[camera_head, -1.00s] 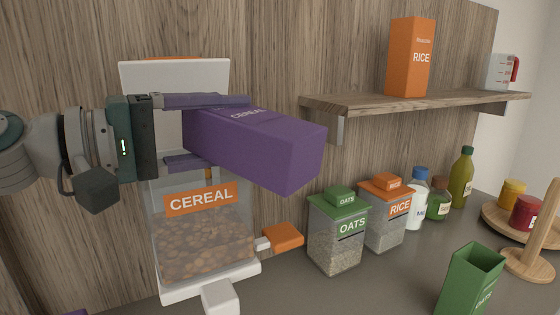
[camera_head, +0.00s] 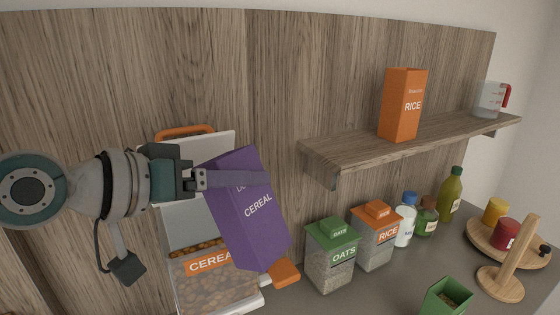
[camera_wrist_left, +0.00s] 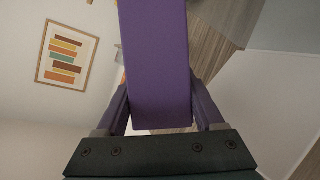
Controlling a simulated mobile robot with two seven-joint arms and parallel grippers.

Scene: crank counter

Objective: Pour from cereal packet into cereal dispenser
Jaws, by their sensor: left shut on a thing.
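My left gripper (camera_head: 238,179) is shut on the purple cereal packet (camera_head: 250,220), with a finger across its upper part. The packet is held nearly upright, its top leaning left, in front of the right side of the cereal dispenser (camera_head: 190,290). In the left wrist view the packet (camera_wrist_left: 155,65) sits between both fingers (camera_wrist_left: 161,108). The dispenser is clear with an orange CEREAL label, and its white lid (camera_head: 219,144) stands open behind. Brown cereal shows inside, up to just above the label. The packet hides part of the dispenser, and its mouth is not clearly seen. My right gripper is not in view.
Oats (camera_head: 331,265) and rice (camera_head: 373,245) containers stand right of the dispenser, beside several bottles. A green open packet (camera_head: 446,298) stands in front. A shelf (camera_head: 440,125) above holds an orange rice packet (camera_head: 403,105) and a measuring jug (camera_head: 490,98). A round wooden tray (camera_head: 482,240) holds jars.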

